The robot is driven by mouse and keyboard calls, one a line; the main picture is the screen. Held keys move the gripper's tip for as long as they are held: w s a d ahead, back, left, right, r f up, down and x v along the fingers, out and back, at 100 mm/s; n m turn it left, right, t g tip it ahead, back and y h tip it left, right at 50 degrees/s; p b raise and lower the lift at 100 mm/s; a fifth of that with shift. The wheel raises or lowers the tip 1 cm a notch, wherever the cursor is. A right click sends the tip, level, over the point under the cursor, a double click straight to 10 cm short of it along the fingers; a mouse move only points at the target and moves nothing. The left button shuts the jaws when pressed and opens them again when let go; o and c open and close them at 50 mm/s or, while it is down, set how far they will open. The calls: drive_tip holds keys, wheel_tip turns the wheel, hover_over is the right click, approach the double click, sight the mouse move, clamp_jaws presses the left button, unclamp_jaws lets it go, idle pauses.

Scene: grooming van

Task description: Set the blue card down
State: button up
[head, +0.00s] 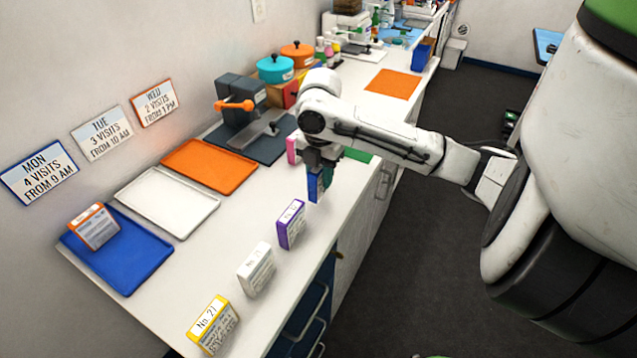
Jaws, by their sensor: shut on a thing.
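My gripper (322,158) points down over the counter, right of the middle trays, and is shut on the blue card (314,187). The card is upright under the fingers, near the counter's front edge. I cannot tell whether its bottom touches the counter. A green thing (328,174) shows right behind the card, partly hidden. A blue tray (146,258) lies at the left with an orange-edged card (94,228) in it. A white tray (166,202) and an orange tray (210,166) lie beyond it, both empty.
Purple (291,224), white (257,270) and yellow (214,324) cards stand along the counter's front edge. A pink card (292,148) is partly behind my gripper. A dark grey device (240,102) with an orange handle stands behind. Bare counter lies between the trays and the cards.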

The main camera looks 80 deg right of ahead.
drive_tip(key=shift+w+d+f+p, duration=0.15)
drive_tip(key=shift+f+p, duration=0.1)
drive_tip(key=shift+f, duration=0.75)
drive_tip(key=shift+w+d+f+p, duration=0.1)
drive_tip(key=shift+d+f+p, duration=0.1)
drive_tip(key=shift+f, duration=0.8)
drive_tip(key=shift+a, duration=0.1)
drive_tip(key=shift+f, duration=0.15)
drive_tip(key=o, duration=1.1)
drive_tip(key=shift+c, duration=0.2)
wheel_tip(320, 180, up, 12)
drive_tip(key=shift+r+b, duration=0.2)
drive_tip(key=shift+b, duration=0.3)
